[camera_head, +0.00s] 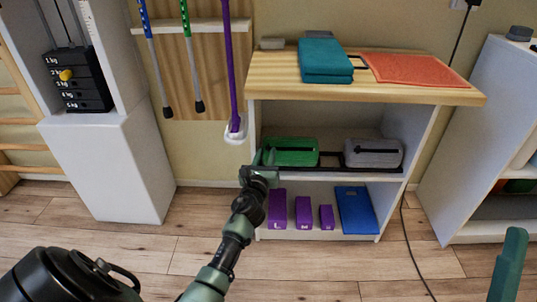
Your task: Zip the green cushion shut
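The green cushion (292,146) lies on the middle shelf of the wooden-topped cabinet, at the left end. A dark line, which looks like its zip, runs along its front with a dark end at the right. My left gripper (264,160) is at the cushion's left front corner and hides part of it. I cannot tell whether it touches the cushion, or whether its fingers are open or shut.
A grey cushion (372,153) lies to the right on the same shelf. Purple blocks (303,212) and a blue block (356,210) stand below. A purple pole (231,70) hangs at left.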

